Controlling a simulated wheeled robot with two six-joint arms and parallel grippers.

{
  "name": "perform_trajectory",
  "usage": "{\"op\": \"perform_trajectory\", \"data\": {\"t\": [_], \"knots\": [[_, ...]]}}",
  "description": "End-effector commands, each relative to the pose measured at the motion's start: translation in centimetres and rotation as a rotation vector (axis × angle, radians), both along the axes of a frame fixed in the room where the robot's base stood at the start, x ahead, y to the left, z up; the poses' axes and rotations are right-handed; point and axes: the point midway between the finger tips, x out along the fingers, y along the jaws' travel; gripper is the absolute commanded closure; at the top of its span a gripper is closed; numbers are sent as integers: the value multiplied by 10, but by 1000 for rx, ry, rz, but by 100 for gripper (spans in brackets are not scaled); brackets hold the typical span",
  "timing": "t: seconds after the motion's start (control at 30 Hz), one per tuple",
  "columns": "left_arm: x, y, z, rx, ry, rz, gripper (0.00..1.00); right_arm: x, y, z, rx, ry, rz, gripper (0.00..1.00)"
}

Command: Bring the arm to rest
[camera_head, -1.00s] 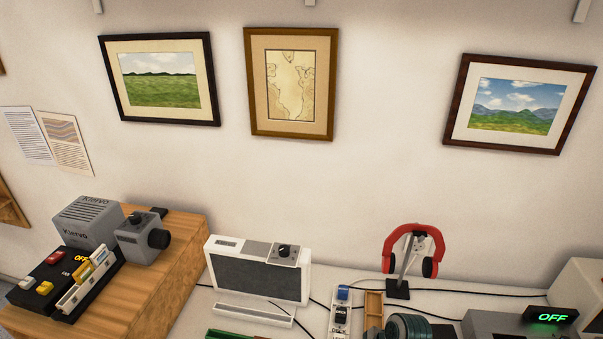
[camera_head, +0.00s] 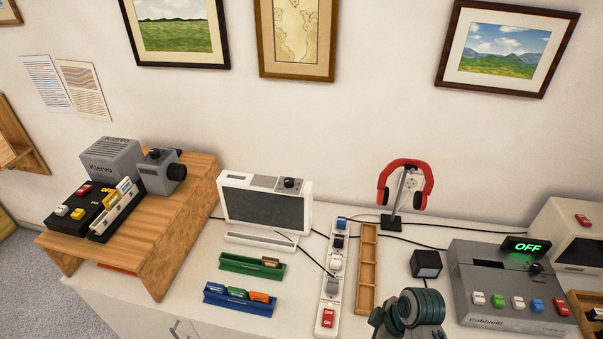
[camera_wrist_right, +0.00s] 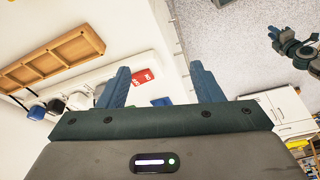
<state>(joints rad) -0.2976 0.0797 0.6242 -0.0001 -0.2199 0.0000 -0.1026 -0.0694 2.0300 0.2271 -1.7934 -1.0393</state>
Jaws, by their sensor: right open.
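My right gripper (camera_wrist_right: 159,67) shows in the right wrist view with its two blue-grey fingers apart and nothing between them. Below the fingers in that view lie a white surface, its edge and grey carpet. In the head view, a dark, rounded part of my right arm (camera_head: 410,312) is at the bottom, right of centre, over the white counter (camera_head: 300,315); the fingers cannot be made out there. Another dark jointed arm (camera_wrist_right: 292,46), seemingly my left one, shows at the upper right of the wrist view, too small to tell its jaws.
Near the arm are a wooden tray (camera_head: 367,270), a power strip (camera_head: 328,310), a small black box (camera_head: 426,263) and a grey switch machine (camera_head: 505,290).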

Motion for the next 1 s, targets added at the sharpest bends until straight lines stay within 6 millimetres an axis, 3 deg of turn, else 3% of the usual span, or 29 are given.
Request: {"op": "perform_trajectory", "data": {"t": [0.23, 0.5, 0.97, 1.0], "knots": [[0, 0, 0, 0, 1, 0, 74, -44, -35, -1, -65, 20, -291, 40], [-8, 0, -1, 0, 11, 1, 74, -95, -72, 14, -115, 0, -647, 40], [-4, 0, 0, 0, 7, 1, 74, -149, -104, 49, -110, -70, -1032, 40], [-4, 0, -4, 0, 6, 0, 74, -145, -105, 36, -110, -65, -1035, 40]]}}
